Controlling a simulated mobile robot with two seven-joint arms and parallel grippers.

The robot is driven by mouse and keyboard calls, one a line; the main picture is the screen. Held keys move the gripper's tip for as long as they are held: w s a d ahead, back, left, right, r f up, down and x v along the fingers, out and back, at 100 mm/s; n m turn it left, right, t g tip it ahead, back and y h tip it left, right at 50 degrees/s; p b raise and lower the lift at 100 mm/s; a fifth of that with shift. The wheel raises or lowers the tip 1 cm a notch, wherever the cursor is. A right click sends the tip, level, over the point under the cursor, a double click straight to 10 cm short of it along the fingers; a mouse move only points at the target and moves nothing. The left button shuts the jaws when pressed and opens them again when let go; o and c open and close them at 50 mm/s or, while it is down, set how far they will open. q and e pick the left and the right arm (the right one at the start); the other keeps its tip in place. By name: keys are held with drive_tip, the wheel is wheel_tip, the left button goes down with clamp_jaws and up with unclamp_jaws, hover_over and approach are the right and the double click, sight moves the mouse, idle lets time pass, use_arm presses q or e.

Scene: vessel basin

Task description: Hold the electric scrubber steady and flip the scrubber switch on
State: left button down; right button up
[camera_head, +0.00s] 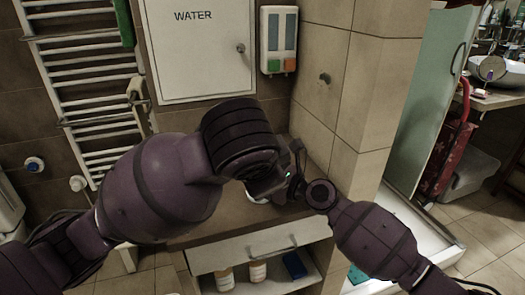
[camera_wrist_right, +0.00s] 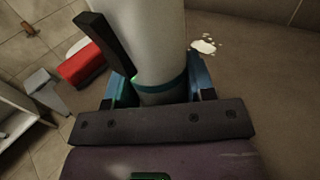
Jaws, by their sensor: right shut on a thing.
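The electric scrubber (camera_wrist_right: 150,35) appears in the right wrist view as a thick pale grey cylinder with a dark teal band. My right gripper (camera_wrist_right: 160,90) is shut around it, with blue fingers on both sides. A dark bar (camera_wrist_right: 105,42) slants against the scrubber's left side, with a small green glow at its lower end; I cannot tell whether it is a finger of my left gripper. In the head view my left gripper (camera_head: 272,186) and right gripper (camera_head: 299,178) meet above the counter. The scrubber is mostly hidden there, and the switch cannot be made out.
A white wall cabinet (camera_head: 203,45), a dispenser (camera_head: 278,40) and a towel radiator (camera_head: 85,62) are behind. A tiled pillar (camera_head: 372,80) stands to the right. A pale splash (camera_wrist_right: 205,45) lies on the counter.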

drive_tip(key=shift+f, duration=0.15)
drive_tip(key=o, duration=1.1)
drive_tip(key=shift+o, duration=0.2)
drive_tip(key=shift+d, duration=0.15)
